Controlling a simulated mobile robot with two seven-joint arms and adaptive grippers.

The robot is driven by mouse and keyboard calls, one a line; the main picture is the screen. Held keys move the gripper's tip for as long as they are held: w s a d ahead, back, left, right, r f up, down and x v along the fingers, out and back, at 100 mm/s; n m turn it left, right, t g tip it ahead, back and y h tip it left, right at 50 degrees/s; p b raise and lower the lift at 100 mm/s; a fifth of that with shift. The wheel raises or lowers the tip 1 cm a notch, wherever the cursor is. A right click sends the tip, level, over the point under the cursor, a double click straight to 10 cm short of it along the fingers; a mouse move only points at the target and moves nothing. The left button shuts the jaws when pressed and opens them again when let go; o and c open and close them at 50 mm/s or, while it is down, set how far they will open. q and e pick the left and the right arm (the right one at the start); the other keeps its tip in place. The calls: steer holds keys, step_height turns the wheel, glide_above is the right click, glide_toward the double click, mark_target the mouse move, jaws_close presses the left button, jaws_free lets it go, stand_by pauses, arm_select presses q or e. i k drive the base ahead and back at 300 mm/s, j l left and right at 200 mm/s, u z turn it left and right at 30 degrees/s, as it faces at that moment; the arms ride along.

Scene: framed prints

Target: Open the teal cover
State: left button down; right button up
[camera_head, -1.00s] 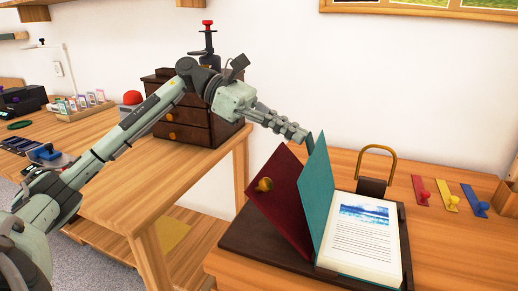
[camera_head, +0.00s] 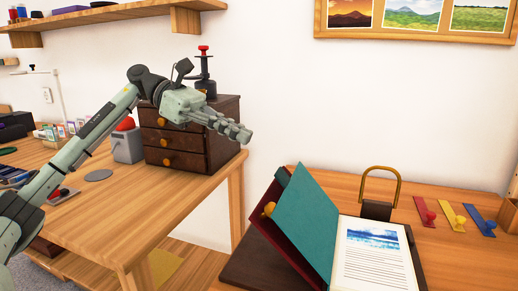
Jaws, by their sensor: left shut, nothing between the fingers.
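The teal cover (camera_head: 302,222) stands tilted open to the left, beside a white page (camera_head: 372,250) with a blue picture and lines of text. A dark red cover (camera_head: 265,227) with a round yellow knob (camera_head: 269,209) leans behind it on the left. They sit on a dark base (camera_head: 248,262) on the right-hand table. My left gripper (camera_head: 246,136) is shut and empty, in the air above and left of the teal cover, apart from it, in front of the brown drawer chest. My right gripper is not in view.
A brown drawer chest (camera_head: 187,152) stands on the left table (camera_head: 125,215), with a gap between the tables. A padlock-shaped object with a brass loop (camera_head: 381,178) stands behind the page. Red (camera_head: 424,211), yellow (camera_head: 452,217) and blue (camera_head: 480,219) tags lie at right.

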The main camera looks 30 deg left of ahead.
mark_target(303, 212)
steer(key=k, duration=1)
